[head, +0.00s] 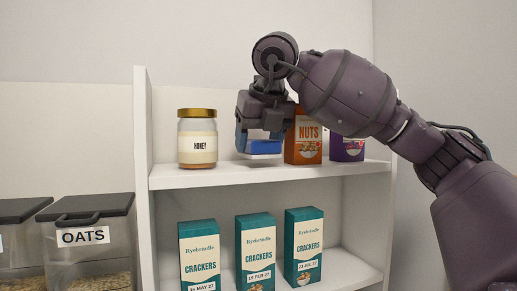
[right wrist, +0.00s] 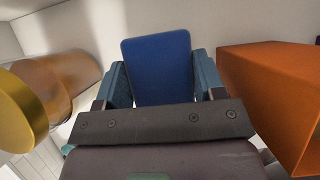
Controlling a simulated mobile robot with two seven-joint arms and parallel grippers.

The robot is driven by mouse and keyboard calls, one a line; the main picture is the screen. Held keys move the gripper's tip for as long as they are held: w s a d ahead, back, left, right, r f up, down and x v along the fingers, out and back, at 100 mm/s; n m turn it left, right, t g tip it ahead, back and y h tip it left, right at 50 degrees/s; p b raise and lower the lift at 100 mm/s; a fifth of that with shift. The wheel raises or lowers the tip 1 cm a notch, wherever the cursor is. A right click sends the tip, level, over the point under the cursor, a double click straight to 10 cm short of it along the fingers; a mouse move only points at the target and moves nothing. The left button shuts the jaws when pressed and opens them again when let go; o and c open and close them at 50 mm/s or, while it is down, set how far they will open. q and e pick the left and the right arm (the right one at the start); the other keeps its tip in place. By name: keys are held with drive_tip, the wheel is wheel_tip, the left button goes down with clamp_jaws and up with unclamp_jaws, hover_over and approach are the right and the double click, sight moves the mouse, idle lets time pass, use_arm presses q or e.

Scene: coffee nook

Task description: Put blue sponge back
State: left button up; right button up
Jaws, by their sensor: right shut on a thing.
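The blue sponge (head: 264,148) is at the upper shelf, between the honey jar and the nuts box. My right gripper (head: 259,138) comes down from above and is shut on it. In the right wrist view the sponge (right wrist: 157,66) is a flat blue block between the two blue-grey fingers (right wrist: 160,82). In the head view the gripper hides part of the sponge, and I cannot tell whether its underside touches the shelf. My left gripper is out of view.
The honey jar (head: 197,140) stands left of the sponge. The orange nuts box (head: 303,140) stands close on its right, with a purple box (head: 346,149) beyond. An oats container (head: 88,240) stands at left.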

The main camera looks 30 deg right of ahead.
drive_tip(key=shift+f, duration=0.7)
drive_tip(key=shift+f, duration=0.1)
drive_tip(key=o, duration=0.8)
drive_tip(key=shift+o, duration=0.2)
drive_tip(key=v, duration=1.2)
drive_tip(key=shift+p, duration=0.3)
